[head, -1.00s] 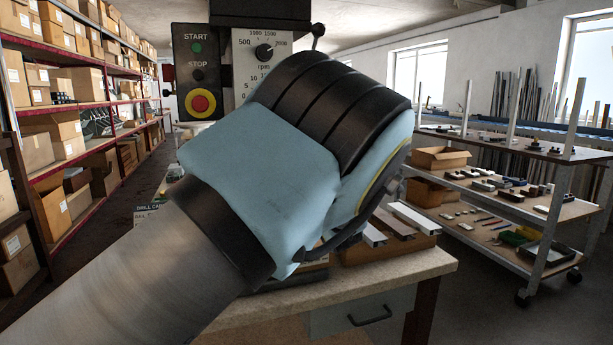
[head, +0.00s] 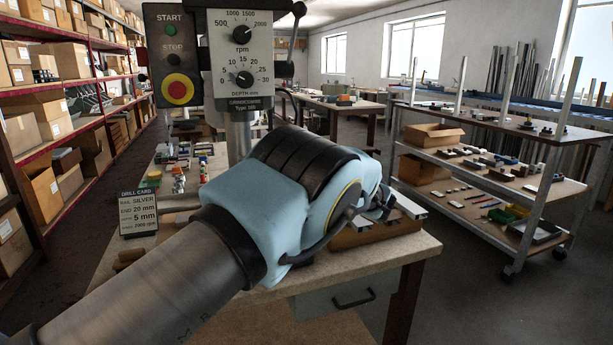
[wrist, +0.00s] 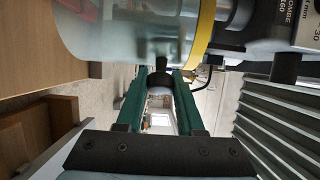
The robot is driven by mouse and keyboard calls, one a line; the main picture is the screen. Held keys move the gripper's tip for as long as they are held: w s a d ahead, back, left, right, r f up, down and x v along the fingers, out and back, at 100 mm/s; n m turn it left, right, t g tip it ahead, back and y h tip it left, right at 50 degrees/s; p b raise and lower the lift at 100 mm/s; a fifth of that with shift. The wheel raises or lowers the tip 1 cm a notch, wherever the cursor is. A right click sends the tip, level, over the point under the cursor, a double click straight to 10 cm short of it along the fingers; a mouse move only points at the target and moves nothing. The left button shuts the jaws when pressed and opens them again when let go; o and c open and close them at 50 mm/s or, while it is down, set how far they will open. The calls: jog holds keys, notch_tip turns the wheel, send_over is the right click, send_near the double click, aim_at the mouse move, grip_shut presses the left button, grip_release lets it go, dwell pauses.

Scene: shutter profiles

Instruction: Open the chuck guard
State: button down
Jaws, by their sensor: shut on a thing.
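The chuck guard (wrist: 125,35) is a clear, see-through cylinder with a yellow band at one end, at the top of the wrist view. A short black knob (wrist: 161,64) sticks out from its side. My gripper (wrist: 160,80) has green fingers, one on each side of the knob, and is shut on it. The drill press head (head: 240,60), with its dials, stands behind my arm in the head view. My arm hides the guard and the knob there. I cannot tell how far the guard is turned.
A workbench (head: 400,262) carries the drill press, a drill card (head: 139,208) and small parts. Shelves of cartons (head: 60,120) stand left, a trolley rack (head: 480,165) right.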

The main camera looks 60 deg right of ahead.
dwell(0.3)
jog(key=c, duration=0.5)
grip_release()
jog(key=shift+w, duration=0.1)
jog(key=shift+c, duration=0.2)
jog(key=b+v, duration=0.4)
jog(key=v, duration=0.7)
